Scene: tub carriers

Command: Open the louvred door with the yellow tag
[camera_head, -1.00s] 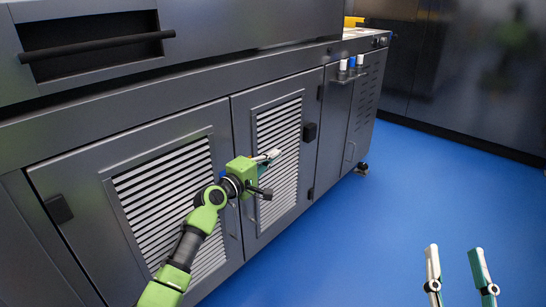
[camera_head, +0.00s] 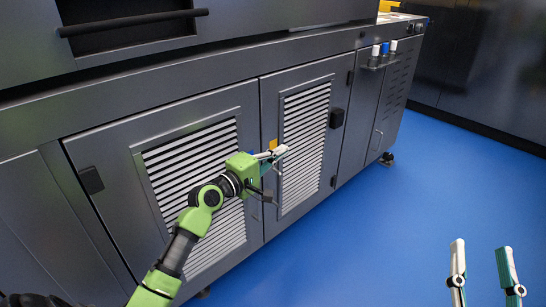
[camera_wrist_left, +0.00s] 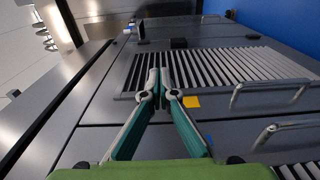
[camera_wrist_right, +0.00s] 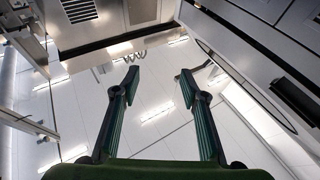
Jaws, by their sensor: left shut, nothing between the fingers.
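The louvred door with the yellow tag (camera_head: 310,197) is the right one of two in the dark cabinet. It looks closed. The yellow tag (camera_head: 273,145) sits near its left edge, and also shows in the left wrist view (camera_wrist_left: 191,101). A bar handle (camera_wrist_left: 268,87) is on this door, right of the tag in the left wrist view. My left gripper (camera_head: 276,154) is shut and empty, just in front of the door near the tag. In its wrist view the fingertips lie left of the handle, apart from it. My right gripper (camera_head: 481,247) is open and empty over the floor.
A second louvred door (camera_head: 120,160) stands to the left, with its own bar handle (camera_wrist_left: 280,128) near the seam. A drawer bar (camera_head: 130,22) juts out above. A narrow panel with a small rack (camera_head: 378,64) is at right. Blue floor (camera_head: 430,180) is free at right.

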